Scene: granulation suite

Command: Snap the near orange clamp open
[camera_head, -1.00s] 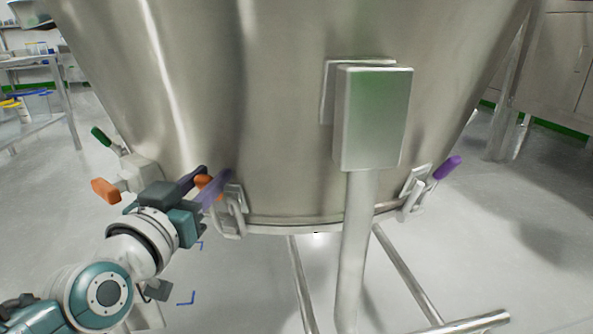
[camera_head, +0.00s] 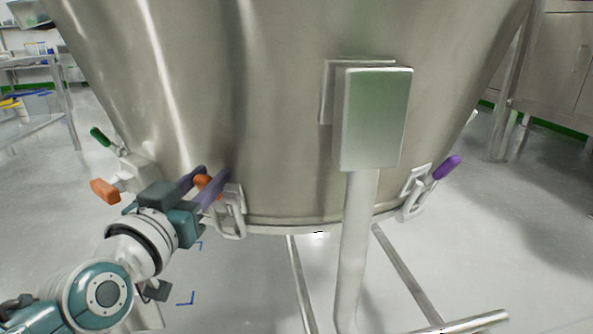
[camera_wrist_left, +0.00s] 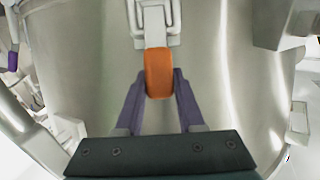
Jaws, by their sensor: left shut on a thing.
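The near orange clamp (camera_head: 233,199) is a metal toggle latch with an orange handle, low on the steel vessel's wall. My left gripper (camera_head: 207,180) has its purple fingers on either side of the orange handle and is shut on it. In the left wrist view the orange handle (camera_wrist_left: 158,74) lies between the two fingertips (camera_wrist_left: 160,90), with the metal latch (camera_wrist_left: 156,22) above it. Most of the handle is hidden behind the fingers in the head view. My right gripper is out of view.
Another orange handle (camera_head: 105,190) and a green one (camera_head: 100,137) stick out at the left of the vessel (camera_head: 280,110). A purple-handled clamp (camera_head: 446,167) is on the right. A metal box on a post (camera_head: 373,118) stands in front.

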